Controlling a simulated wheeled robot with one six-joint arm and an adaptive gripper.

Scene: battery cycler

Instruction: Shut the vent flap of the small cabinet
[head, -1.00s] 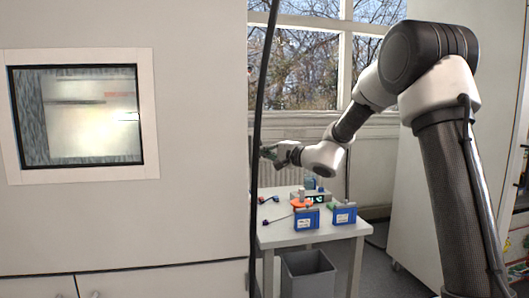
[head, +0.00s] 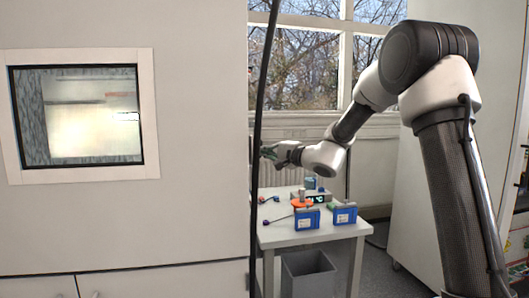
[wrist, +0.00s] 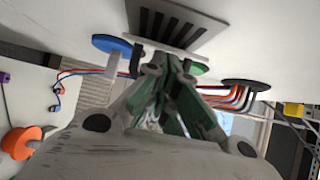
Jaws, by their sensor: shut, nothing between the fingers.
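In the wrist view, a grey slotted vent plate (wrist: 178,24), which looks like the vent flap, is at the top on a pale cabinet face (wrist: 245,45). I cannot tell its opening angle. My gripper (wrist: 172,64) is shut and empty, its green-padded fingers pointing at the face just below the plate. I cannot tell whether the fingertips touch it. In the head view, my gripper (head: 268,153) is beside the right edge of the large pale cabinet (head: 205,120); the vent is hidden there.
In the wrist view, a blue disc (wrist: 112,44) and a black disc with cables (wrist: 246,84) flank the fingers. In the head view, a black cable (head: 257,130) hangs near my gripper. A white table (head: 285,238) holds blue boxes; a grey bin (head: 309,275) is below.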

